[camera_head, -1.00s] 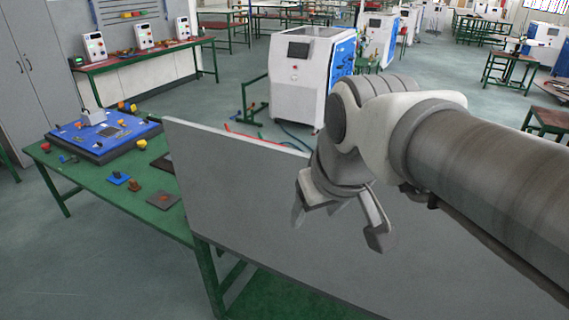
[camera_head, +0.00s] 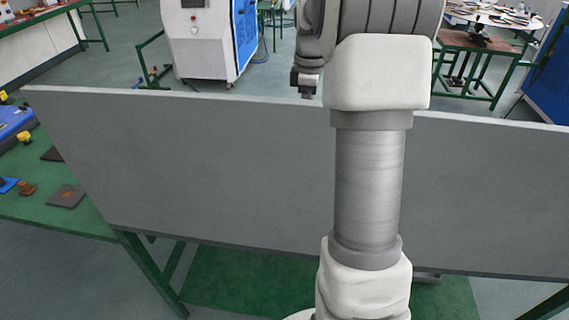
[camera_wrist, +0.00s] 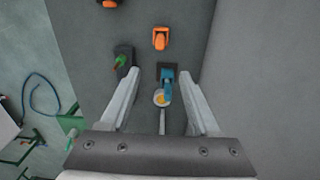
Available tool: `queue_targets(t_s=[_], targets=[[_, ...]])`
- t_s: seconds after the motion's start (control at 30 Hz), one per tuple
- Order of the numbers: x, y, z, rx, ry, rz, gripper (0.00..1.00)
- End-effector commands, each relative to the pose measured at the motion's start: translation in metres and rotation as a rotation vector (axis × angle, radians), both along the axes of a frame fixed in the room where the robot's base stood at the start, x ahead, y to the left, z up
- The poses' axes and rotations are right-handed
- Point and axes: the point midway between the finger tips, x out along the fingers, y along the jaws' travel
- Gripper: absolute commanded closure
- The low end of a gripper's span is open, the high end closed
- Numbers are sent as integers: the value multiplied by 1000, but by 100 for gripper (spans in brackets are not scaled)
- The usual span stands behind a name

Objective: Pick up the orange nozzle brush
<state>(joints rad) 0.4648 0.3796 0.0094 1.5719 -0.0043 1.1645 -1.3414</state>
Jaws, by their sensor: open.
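In the wrist view, my gripper (camera_wrist: 158,73) is open, with its two fingers spread and nothing held between them. A small orange object (camera_wrist: 160,39) lies beyond the fingertips on a dark grey surface; I cannot tell for sure whether it is the nozzle brush. A second orange object (camera_wrist: 108,3) is cut off by the top edge. A blue piece on a dark base (camera_wrist: 168,78) shows between the fingers, near the right one. In the head view, my gripper (camera_head: 306,88) is above the grey panel's top edge, partly hidden by my arm; no orange brush shows there.
A green-and-black piece (camera_wrist: 121,61) lies by the left finger. A white and blue machine (camera_head: 208,40) stands further back.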

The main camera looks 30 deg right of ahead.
Motion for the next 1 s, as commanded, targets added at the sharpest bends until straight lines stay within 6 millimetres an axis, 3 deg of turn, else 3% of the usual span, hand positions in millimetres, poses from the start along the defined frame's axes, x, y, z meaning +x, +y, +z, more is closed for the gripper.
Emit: queue_targets(t_s=[0.27,0.6,1.0], targets=[[-2,-7,-41,15,29,40,38],[-2,-6,-113,13,27,39,38],[-1,-5,-151,13,27,37,38]])
